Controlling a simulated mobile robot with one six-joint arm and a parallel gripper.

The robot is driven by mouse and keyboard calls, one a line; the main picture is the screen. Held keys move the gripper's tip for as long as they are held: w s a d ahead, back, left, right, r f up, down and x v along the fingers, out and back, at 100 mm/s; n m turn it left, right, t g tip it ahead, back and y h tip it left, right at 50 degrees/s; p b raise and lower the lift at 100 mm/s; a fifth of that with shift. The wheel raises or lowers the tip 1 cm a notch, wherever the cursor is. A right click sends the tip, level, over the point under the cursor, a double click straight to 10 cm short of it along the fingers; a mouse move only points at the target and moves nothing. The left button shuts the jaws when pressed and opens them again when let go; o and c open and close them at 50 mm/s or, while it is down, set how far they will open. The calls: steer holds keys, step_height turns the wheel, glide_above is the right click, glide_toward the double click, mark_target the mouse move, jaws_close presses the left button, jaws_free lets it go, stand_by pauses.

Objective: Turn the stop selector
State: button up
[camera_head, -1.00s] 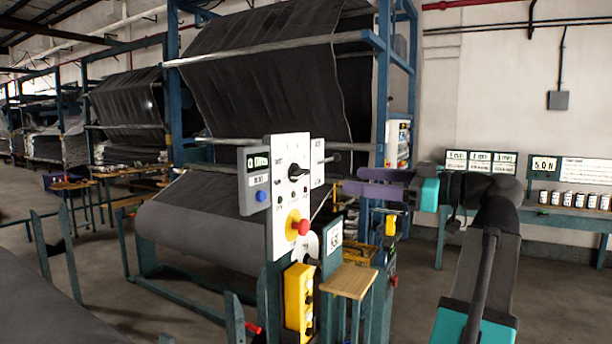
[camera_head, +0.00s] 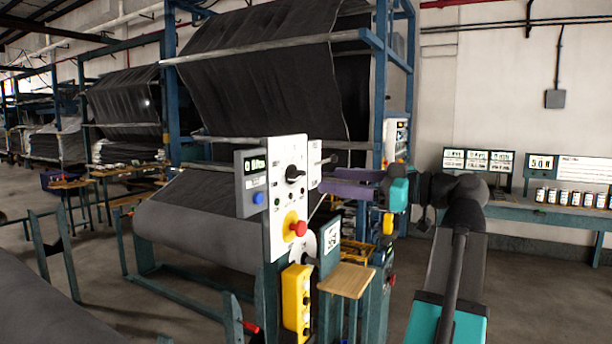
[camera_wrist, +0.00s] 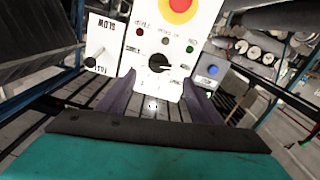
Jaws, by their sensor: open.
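The selector, a black rotary knob (camera_head: 294,174), sits on the upper part of a white control panel (camera_head: 282,150). In the wrist view the same knob (camera_wrist: 158,64) is just beyond my fingertips, about centred between them, its pointer to the right. Small print around it is too blurred to read. My gripper (camera_head: 325,183) has purple fingers and stands at the panel's right side. In the wrist view my gripper (camera_wrist: 159,88) is open, with nothing between its fingers; I cannot tell that it touches the knob.
A red mushroom button (camera_head: 298,228) on yellow is lower on the panel. A box with a blue button (camera_head: 258,198) adjoins at left. In the wrist view a SLOW/FAST plate has another black knob (camera_wrist: 92,60). A wooden shelf (camera_head: 347,280) and yellow box (camera_head: 297,298) are below.

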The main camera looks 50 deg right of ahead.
mark_target(301, 176)
steer(key=shift+p+x, duration=1)
steer(key=shift+x, duration=3.4)
steer(key=c, duration=1.1)
steer(key=shift+o, duration=0.2)
